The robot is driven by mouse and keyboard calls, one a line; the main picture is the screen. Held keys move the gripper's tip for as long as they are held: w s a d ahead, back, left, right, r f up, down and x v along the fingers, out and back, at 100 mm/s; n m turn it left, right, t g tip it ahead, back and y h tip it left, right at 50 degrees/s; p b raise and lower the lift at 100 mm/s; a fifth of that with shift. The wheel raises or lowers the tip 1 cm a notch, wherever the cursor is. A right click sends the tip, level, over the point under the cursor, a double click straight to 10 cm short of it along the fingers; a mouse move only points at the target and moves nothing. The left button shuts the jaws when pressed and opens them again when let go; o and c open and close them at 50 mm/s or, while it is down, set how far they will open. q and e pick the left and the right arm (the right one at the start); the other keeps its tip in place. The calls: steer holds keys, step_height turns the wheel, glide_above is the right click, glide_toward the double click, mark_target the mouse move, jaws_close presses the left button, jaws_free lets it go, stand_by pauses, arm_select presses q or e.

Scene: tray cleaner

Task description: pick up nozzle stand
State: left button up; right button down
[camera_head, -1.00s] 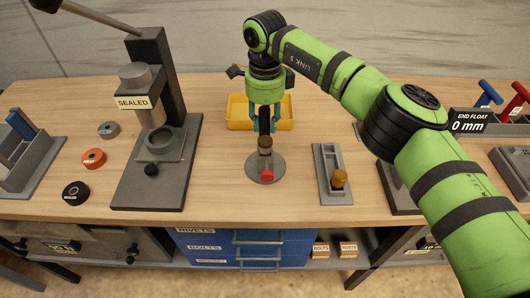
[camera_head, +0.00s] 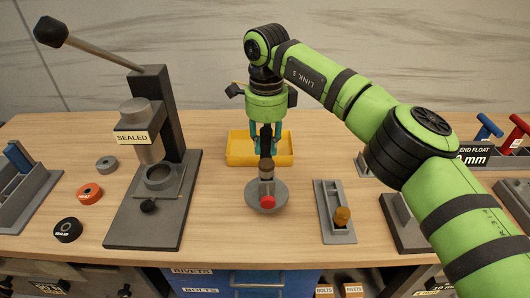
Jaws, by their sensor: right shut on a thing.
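The nozzle stand (camera_head: 253,201) has a round grey base, a short upright post with a brown-grey upper part, and a red tip facing me. It is in the middle of the head view, in front of the yellow tray (camera_head: 240,158). My right gripper (camera_head: 266,153) points down from above with its teal fingers shut on the top of the post. The stand looks upright and slightly raised off the bench; the exact gap is hard to tell. The fingers partly hide the top of the post. My left gripper is not in view.
A lever press labelled SEALED (camera_head: 185,215) stands to the left, with grey, orange and black rings beside it. A grey holder with an amber knob (camera_head: 342,216) sits to the right. My right arm covers part of the right side. Bare wood surrounds the stand.

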mark_target(265, 156)
steer(key=s+d+r+b, duration=0.4)
steer(key=s+d+r, duration=0.1)
steer(key=d, duration=0.5)
steer(key=shift+s+r+b, duration=0.3)
steer(key=shift+s+r, duration=0.1)
steer(key=shift+r, duration=0.45)
steer(key=shift+a, duration=0.1)
steer(key=shift+w+a+f+p, duration=0.85)
steer(key=shift+w+a+f, duration=0.1)
steer(key=shift+a+f, duration=0.65)
steer(key=shift+w+a+f+p, duration=0.8)
steer(key=shift+w+a+f, duration=0.1)
steer(key=shift+a+f, duration=0.7)
steer(key=shift+w+a+f+p, duration=0.85)
steer(key=shift+w+a+f, duration=0.1)
steer(key=shift+a+f, duration=0.65)
steer(key=shift+w+a+f, duration=0.2)
steer(key=shift+a+f, duration=0.05)
steer(key=shift+f, duration=0.4)
steer(key=c, duration=1.9)
jaws_free()
jaws_close()
steer(key=shift+f, duration=0.1)
